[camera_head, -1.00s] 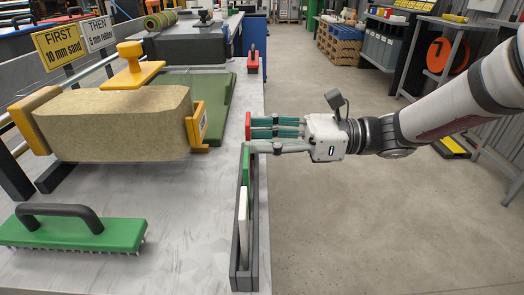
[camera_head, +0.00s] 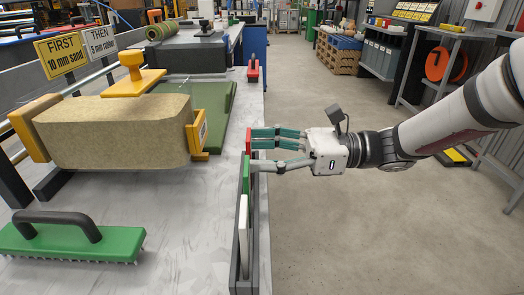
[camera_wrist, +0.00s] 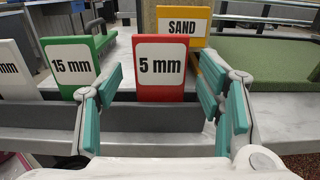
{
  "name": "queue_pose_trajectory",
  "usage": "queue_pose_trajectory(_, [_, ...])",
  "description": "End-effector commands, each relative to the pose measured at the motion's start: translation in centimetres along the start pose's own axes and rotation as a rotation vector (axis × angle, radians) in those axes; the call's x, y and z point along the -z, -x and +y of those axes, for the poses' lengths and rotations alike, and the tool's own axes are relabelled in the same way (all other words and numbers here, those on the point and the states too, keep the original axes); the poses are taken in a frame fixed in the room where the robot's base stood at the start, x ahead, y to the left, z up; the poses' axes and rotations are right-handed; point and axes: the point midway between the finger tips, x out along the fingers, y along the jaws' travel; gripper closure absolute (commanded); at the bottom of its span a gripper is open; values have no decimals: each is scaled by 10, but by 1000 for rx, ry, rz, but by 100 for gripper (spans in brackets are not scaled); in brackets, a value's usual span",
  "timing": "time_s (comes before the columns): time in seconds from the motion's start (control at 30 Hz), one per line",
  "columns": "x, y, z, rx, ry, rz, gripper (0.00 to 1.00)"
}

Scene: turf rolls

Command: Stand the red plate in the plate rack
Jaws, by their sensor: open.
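The red plate, labelled 5 mm, (camera_wrist: 160,85) stands upright in line with the green and white plates. Its lower edge meets the dark grey plate rack (camera_wrist: 150,118) in the wrist view; the slot is hidden. In the head view only a thin red edge (camera_head: 248,141) shows at the rack's far end, above the rack (camera_head: 238,262). My gripper (camera_head: 258,148) is open to the right of the plate, at its height. In the wrist view its teal-padded fingers (camera_wrist: 158,100) are spread on either side of the plate, with gaps, not gripping it.
The green 15 mm plate (camera_wrist: 70,62) and a white plate (camera_head: 243,235) stand in the rack. A yellow SAND sign (camera_wrist: 183,25) is behind the red plate. A turf block in yellow end clamps (camera_head: 115,132) and a green spiked brush (camera_head: 75,243) occupy the bench. Floor to the right is clear.

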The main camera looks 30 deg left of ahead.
Motion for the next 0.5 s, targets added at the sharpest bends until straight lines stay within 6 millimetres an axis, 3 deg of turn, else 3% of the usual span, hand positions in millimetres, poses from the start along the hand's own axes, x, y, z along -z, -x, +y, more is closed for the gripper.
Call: queue_pose_trajectory(0.5, [-2, 96, -1, 6, -3, 0, 39])
